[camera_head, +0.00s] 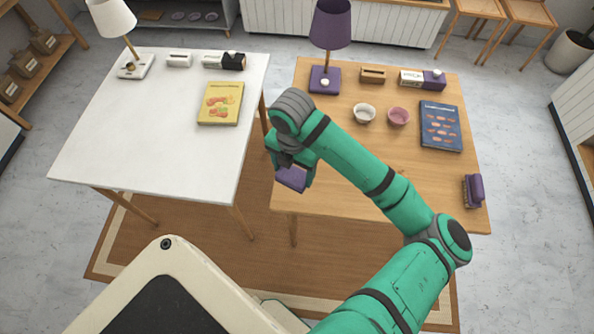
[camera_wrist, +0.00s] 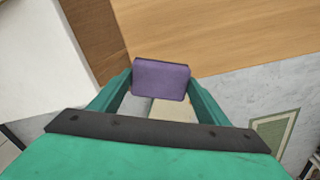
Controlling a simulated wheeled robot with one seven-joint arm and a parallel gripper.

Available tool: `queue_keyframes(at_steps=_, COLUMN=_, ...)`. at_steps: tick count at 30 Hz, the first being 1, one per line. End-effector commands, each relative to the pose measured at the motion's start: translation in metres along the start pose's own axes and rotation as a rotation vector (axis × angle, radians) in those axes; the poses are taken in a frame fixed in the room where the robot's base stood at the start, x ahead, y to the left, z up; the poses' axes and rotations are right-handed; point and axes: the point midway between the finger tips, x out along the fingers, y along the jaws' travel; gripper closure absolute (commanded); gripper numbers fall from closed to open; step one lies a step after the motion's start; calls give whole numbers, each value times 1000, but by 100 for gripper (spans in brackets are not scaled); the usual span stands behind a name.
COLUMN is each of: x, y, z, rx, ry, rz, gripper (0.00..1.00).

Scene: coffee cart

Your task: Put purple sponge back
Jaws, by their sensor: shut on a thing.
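The purple sponge (camera_wrist: 161,80) is a small rounded block held between the fingertips of my gripper (camera_wrist: 160,84) in the wrist view. In the head view the sponge (camera_head: 292,178) hangs below my gripper (camera_head: 292,172), by the front left corner of the wooden table (camera_head: 325,190). A purple holder-like object (camera_head: 473,190) stands at the right edge of that table; I cannot tell exactly what it is. A purple lamp (camera_head: 331,30), a purple-topped box (camera_head: 425,79) and a wooden block (camera_head: 373,75) stand at the table's back.
Two small bowls, one white (camera_head: 365,113) and one pink (camera_head: 398,116), and a blue book (camera_head: 441,126) lie on the wooden table. A white table (camera_head: 150,150) stands left across a gap, with a yellow book (camera_head: 220,103) and a white lamp (camera_head: 112,18). The wooden table's front right is mostly clear.

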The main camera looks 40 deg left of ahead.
Motion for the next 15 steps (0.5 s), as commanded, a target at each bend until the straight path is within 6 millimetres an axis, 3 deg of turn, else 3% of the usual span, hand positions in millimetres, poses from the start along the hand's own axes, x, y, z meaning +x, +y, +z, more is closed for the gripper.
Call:
queue_keyframes(at_steps=6, x=36, y=3, z=26, rx=0, ry=3, rz=-1, gripper=52)
queue_keyframes(at_steps=15, x=53, y=6, z=40, rx=-3, ry=2, rz=-1, gripper=52)
